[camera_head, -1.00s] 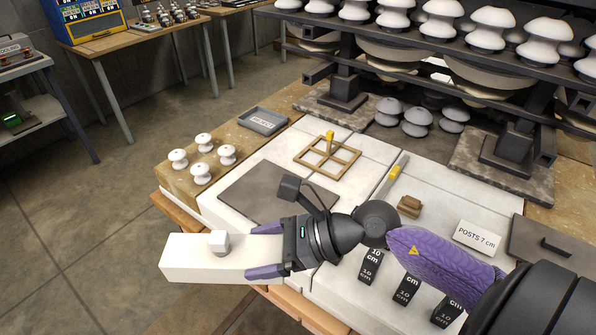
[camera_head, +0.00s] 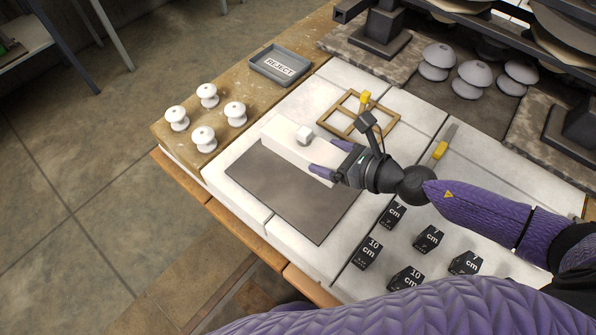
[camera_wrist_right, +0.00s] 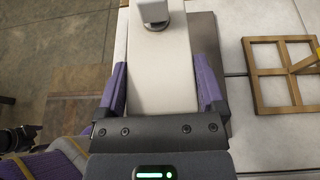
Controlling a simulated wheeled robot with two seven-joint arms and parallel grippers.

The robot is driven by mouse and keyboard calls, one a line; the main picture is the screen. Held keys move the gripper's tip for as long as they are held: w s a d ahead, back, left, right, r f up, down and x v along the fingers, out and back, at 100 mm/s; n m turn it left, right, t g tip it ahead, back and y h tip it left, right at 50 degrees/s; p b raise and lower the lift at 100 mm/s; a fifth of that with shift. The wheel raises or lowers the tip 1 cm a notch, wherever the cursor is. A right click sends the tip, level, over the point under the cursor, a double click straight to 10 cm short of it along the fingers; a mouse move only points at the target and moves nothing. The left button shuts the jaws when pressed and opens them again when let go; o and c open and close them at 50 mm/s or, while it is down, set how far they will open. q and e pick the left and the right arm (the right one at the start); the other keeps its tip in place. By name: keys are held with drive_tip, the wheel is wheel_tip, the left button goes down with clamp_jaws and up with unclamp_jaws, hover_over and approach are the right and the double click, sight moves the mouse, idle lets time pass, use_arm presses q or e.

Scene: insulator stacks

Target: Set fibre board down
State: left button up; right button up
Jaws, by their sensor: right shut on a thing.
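The board lies level over the far edge of a dark grey mat (camera_head: 280,195). I cannot tell whether it touches the mat or hovers. My left gripper is out of view.
Several white insulators (camera_head: 204,138) stand at the left corner, near a grey REJECT tray (camera_head: 281,66). A wooden grid frame (camera_head: 385,121) lies just beyond the gripper. Several black cm blocks (camera_head: 429,237) stand at front right. Grey insulators (camera_head: 475,78) stand at the back.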

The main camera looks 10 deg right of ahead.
drive_tip(key=shift+w+d+f, duration=0.1)
drive_tip(key=shift+d+f, duration=0.1)
drive_tip(key=shift+f, duration=0.2)
wheel_tip(320, 180, down, 11)
drive_tip(key=b, duration=0.7)
drive_tip(key=shift+d+b, duration=0.15)
drive_tip(key=shift+b, duration=0.25)
drive_tip(key=shift+w+r+t, duration=0.1)
drive_tip(key=shift+r+t, duration=0.1)
drive_tip(key=shift+t, duration=0.1)
drive_tip(key=shift+f, duration=0.2)
drive_tip(key=o, duration=1.1)
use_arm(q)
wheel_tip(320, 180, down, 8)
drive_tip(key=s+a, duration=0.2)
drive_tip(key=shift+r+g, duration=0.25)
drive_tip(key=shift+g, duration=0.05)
use_arm(e)
drive_tip(key=shift+r, duration=0.1)
